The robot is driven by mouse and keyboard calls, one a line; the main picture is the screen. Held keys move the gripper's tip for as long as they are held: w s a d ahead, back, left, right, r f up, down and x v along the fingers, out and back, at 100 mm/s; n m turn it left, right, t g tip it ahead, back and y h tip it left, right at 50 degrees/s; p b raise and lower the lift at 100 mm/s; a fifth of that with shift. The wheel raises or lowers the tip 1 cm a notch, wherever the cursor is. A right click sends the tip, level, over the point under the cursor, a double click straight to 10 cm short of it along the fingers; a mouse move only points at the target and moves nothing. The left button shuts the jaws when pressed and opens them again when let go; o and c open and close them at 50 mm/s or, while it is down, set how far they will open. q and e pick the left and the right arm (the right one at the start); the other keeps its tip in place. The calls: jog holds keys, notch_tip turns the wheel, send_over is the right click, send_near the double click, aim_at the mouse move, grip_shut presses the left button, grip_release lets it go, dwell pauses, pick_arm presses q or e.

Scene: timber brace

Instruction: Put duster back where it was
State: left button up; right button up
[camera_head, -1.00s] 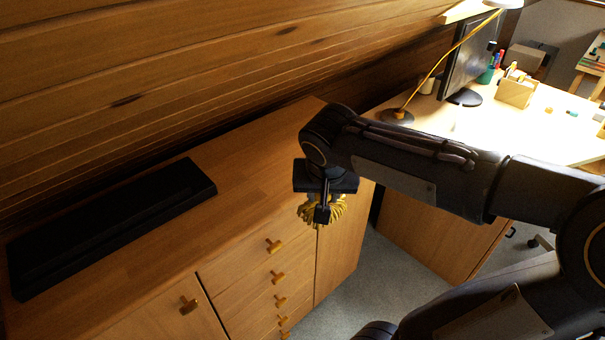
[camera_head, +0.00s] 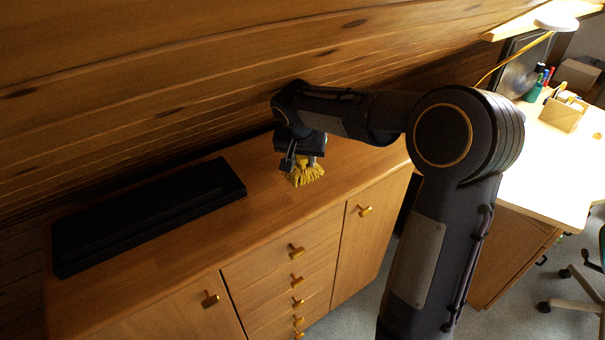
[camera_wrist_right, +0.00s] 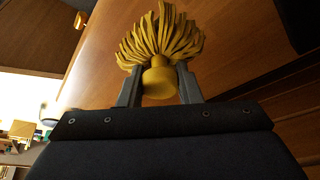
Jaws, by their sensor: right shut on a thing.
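The duster (camera_head: 306,173) has a yellow fringed head, which hangs downward over the wooden cabinet top in the head view. My right gripper (camera_head: 301,160) is shut on the duster, just above the cabinet top near its back. In the right wrist view the two fingers (camera_wrist_right: 159,88) clasp the duster's yellow round neck, and its fringe (camera_wrist_right: 160,35) spreads out beyond them. I cannot tell whether the fringe touches the wood. My left gripper is not in view.
A long black flat object (camera_head: 150,212) lies on the cabinet top (camera_head: 255,215) left of the duster. A sloping timber wall (camera_head: 150,90) rises close behind. A desk (camera_head: 545,165) with a lamp and pen holder stands at right. The cabinet top's front middle is clear.

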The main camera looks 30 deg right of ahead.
notch_tip(320, 180, down, 3)
jog(key=shift+s+r, duration=0.15)
jog(key=shift+r, duration=0.05)
notch_tip(320, 180, down, 4)
jog(key=shift+r, duration=0.1)
jog(key=shift+f+p, duration=0.2)
jog(key=shift+p, duration=0.2)
jog(key=shift+w+f, duration=0.1)
jog(key=shift+w, duration=0.1)
jog(key=shift+f+b, duration=0.25)
jog(key=shift+b, duration=0.15)
jog(key=o, duration=0.9)
jog(key=shift+r, duration=0.1)
jog(key=shift+o, duration=0.2)
